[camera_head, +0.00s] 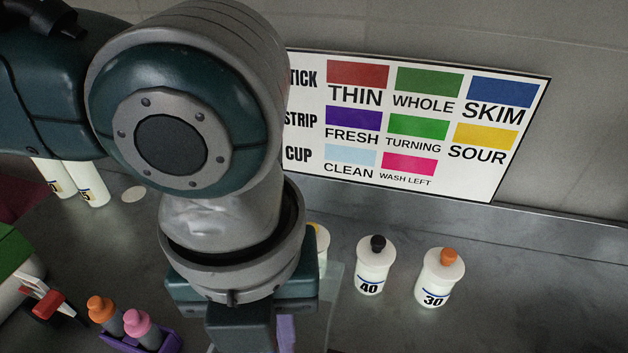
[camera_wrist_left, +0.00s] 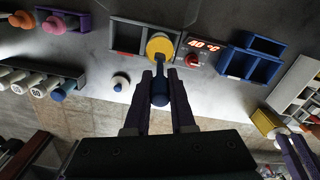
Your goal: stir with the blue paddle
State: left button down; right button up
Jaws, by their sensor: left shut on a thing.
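My left arm fills the left and middle of the head view. Its gripper points down there, with one purple finger (camera_head: 287,332) showing at the bottom edge and the fingertips out of frame. In the left wrist view my left gripper (camera_wrist_left: 162,82) is shut on a blue thing, which I take for the blue paddle (camera_wrist_left: 160,94). A dark stem and a round yellow thing (camera_wrist_left: 160,45) show just beyond the fingertips; whether they belong to the paddle I cannot tell. Purple fingers like mine (camera_wrist_left: 298,155) show at the right, beside a yellow thing (camera_wrist_left: 266,122); their opening is unclear.
White bottles marked 40 (camera_head: 372,268) and 30 (camera_head: 438,280) stand on the grey counter. A colour chart (camera_head: 420,125) leans at the wall. A blue bin (camera_wrist_left: 250,66) and a 40 °C display (camera_wrist_left: 207,45) show in the wrist view.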

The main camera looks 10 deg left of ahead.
pick_arm(q)
jog(key=shift+f+b, duration=2.2)
jog(key=shift+f, duration=1.4)
